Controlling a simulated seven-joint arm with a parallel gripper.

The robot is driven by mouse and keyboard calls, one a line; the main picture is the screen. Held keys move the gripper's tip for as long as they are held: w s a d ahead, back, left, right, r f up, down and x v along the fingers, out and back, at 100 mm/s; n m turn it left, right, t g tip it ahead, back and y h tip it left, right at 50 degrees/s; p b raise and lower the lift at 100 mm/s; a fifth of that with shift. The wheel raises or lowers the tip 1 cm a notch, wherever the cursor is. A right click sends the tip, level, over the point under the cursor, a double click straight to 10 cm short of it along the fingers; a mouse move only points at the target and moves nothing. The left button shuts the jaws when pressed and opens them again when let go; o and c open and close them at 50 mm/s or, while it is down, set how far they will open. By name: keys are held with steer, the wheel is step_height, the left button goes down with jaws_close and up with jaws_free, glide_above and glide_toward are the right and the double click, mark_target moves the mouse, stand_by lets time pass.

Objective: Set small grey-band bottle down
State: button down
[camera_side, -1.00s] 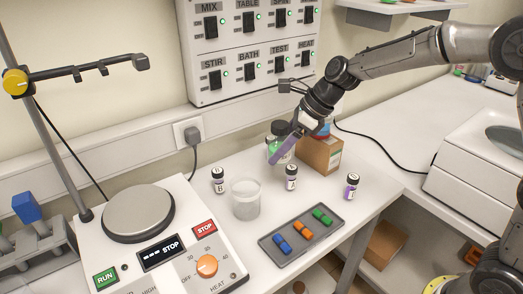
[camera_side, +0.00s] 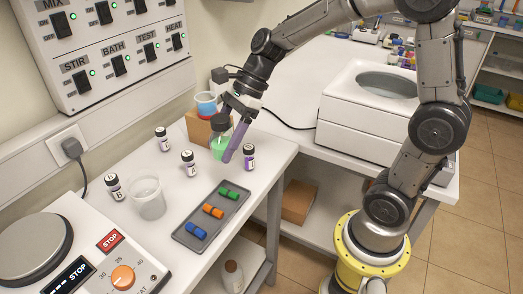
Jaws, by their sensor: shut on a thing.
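My gripper (camera_side: 240,110) is over the back right of the bench, shut, with a long purple piece (camera_side: 237,142) slanting down from its jaws. Small white, dark-capped bottles stand on the bench: one at the back (camera_side: 162,140), one in the middle (camera_side: 188,164), one marked B at the left (camera_side: 115,190). A purple-band bottle (camera_side: 249,160) stands right of the jaws. Which bottle bears the grey band is too small to tell.
A clear beaker (camera_side: 148,200) stands by bottle B. A grey tray (camera_side: 185,239) with blue, orange and green pieces lies at the front edge. A cardboard box (camera_side: 197,130) is behind the jar. The hotplate (camera_side: 35,240) fills the left.

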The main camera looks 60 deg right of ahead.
steer(key=s+d+r+m+t+h, duration=0.15)
steer(key=s+d+m, duration=0.25)
steer(key=s+d, duration=0.9)
steer(key=shift+t, duration=0.25)
steer(key=w+d+f, duration=0.1)
steer(key=w+f, duration=0.1)
steer(key=w, duration=0.2)
steer(key=w+d+f, duration=0.2)
steer(key=w+f, duration=0.1)
steer(key=w, duration=0.1)
steer(key=w+d+f, duration=0.2)
steer(key=w+f, duration=0.1)
steer(key=w, duration=0.1)
steer(key=shift+w+f, duration=0.25)
steer(key=shift+w, duration=0.15)
steer(key=shift+w+d+f, duration=0.15)
steer(key=shift+w+f, duration=0.15)
steer(key=shift+f, duration=0.15)
steer(key=shift+w+f, duration=0.15)
steer(key=shift+f, duration=1.5)
jaws_free()
steer(key=shift+f, duration=0.15)
